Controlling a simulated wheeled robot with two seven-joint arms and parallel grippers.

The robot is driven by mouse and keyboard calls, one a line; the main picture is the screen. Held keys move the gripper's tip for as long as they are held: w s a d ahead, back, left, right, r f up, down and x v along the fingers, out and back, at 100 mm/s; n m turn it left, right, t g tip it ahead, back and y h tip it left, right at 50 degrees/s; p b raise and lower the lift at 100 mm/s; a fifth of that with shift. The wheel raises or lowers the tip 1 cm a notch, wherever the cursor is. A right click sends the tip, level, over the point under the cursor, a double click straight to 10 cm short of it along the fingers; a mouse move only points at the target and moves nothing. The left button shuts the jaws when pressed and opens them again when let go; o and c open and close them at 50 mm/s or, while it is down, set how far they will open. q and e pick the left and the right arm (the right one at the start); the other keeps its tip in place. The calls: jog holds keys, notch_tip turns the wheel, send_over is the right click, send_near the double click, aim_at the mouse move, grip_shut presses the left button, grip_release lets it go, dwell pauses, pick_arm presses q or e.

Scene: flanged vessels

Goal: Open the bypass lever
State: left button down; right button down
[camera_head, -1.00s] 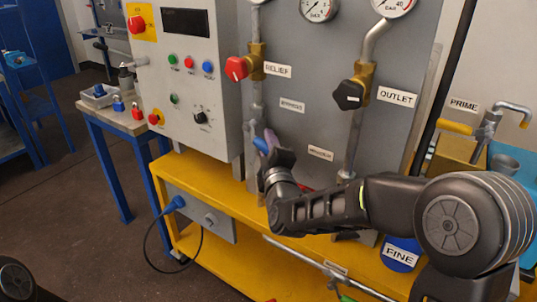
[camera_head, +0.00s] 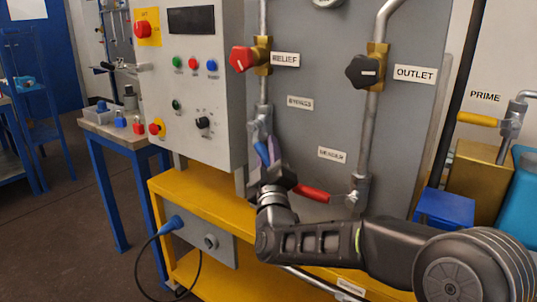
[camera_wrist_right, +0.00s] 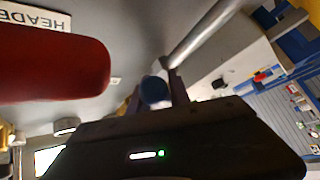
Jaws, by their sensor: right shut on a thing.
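The bypass lever has a blue handle (camera_head: 262,152) on the left vertical pipe, below and left of the BYPASS label (camera_head: 300,103). My right gripper (camera_head: 266,154) is at this handle, its fingers shut on it and covering part of it. In the right wrist view the round blue handle end (camera_wrist_right: 154,91) sits between the two dark fingers (camera_wrist_right: 155,100). The lever points steeply along the pipe in the head view, though its lower part is hidden by the gripper. My left gripper is out of view.
A red lever (camera_head: 311,193) lies just right of my right gripper, below the HEADER label (camera_head: 331,154); it looms close in the wrist view (camera_wrist_right: 50,68). The red RELIEF knob (camera_head: 243,58) and black OUTLET knob (camera_head: 362,70) sit above. A yellow shelf (camera_head: 195,192) runs below.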

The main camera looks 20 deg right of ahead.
jog(key=c, duration=1.2)
grip_release()
jog(key=v, duration=0.8)
jog(key=shift+c, duration=0.6)
